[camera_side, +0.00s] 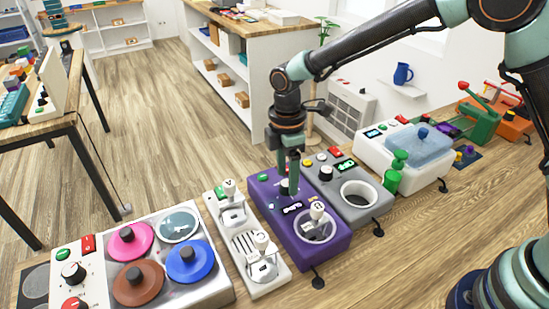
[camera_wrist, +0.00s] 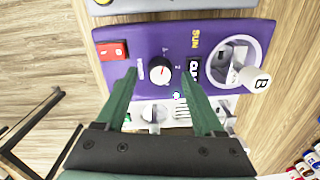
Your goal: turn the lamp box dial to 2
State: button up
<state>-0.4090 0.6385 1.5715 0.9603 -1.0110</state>
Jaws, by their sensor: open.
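A purple box (camera_side: 327,240) carries a small dial, a dark display and a round dish with a white piece standing in it. The purple box also shows in the wrist view (camera_wrist: 130,33). My gripper (camera_side: 289,188) points down over the box. In the wrist view its two green fingers (camera_wrist: 159,74) are open, one on each side of the dial. I cannot tell whether they touch it. In the side view the fingers largely hide the dial.
A grey box (camera_side: 378,213) with a round opening stands close right of the purple box. A white unit with levers (camera_side: 272,283) stands close left, then a stove (camera_side: 205,293) with coloured lids.

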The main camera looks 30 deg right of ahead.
jog(key=shift+f, duration=0.7)
grip_shut()
jog(key=shift+m, duration=0.4)
jog(key=m, duration=0.2)
jog(key=shift+m, duration=0.4)
jog(key=m, duration=0.3)
jog(key=shift+r+m, duration=0.1)
jog(key=shift+m, duration=0.3)
jog(key=m, duration=0.6)
jog(key=shift+d+m+t, duration=0.1)
jog(key=shift+m+t, duration=0.2)
jog(key=shift+m, duration=0.1)
